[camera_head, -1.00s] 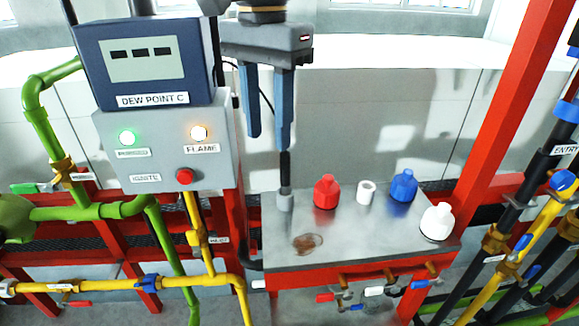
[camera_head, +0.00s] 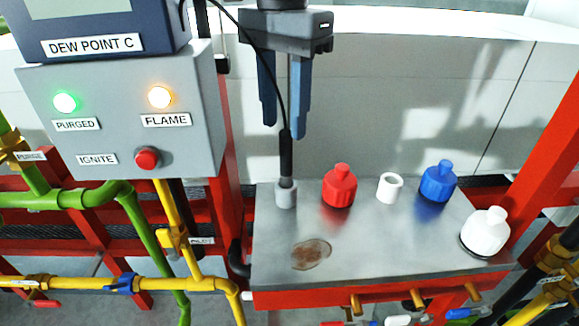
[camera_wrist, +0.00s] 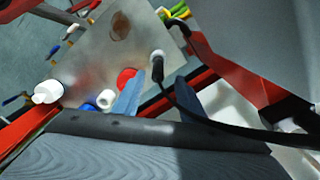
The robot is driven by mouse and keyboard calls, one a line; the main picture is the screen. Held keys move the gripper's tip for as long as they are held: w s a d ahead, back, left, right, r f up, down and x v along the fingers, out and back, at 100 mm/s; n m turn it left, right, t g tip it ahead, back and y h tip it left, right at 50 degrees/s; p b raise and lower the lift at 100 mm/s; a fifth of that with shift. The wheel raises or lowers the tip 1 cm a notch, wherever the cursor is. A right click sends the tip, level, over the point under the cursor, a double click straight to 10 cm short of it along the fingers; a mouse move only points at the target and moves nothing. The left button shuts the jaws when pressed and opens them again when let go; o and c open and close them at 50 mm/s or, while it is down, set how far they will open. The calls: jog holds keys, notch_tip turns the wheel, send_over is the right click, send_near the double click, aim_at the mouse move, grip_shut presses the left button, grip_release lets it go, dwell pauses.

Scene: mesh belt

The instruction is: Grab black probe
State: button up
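The black probe (camera_head: 286,156) stands upright in a pale round holder (camera_head: 286,194) at the back left of the metal tabletop. A thin black cable rises from its top. In the head view my gripper (camera_head: 285,129) hangs with fingers pointing down, open and empty, its tips around the height of the probe's top. The cable passes in front of it. In the wrist view the probe (camera_wrist: 173,77) and its holder (camera_wrist: 157,57) show between the two blue fingers (camera_wrist: 172,86). I cannot tell whether the probe is at the fingers' depth.
On the metal tabletop (camera_head: 370,240) stand a red bottle (camera_head: 339,187), a white ring (camera_head: 390,188), a blue bottle (camera_head: 438,184) and a white bottle (camera_head: 485,232). A brown stain (camera_head: 311,254) lies in front. A grey control box (camera_head: 120,115) stands left; a red post (camera_head: 545,150) rises right.

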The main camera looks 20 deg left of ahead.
aim_at(286, 154)
jog(key=f, duration=0.4)
jog(key=f+p, duration=0.1)
jog(key=f, duration=0.2)
jog(key=shift+s+d+f, duration=0.1)
jog(key=shift+d+f, duration=0.1)
jog(key=shift+f, duration=0.15)
grip_shut()
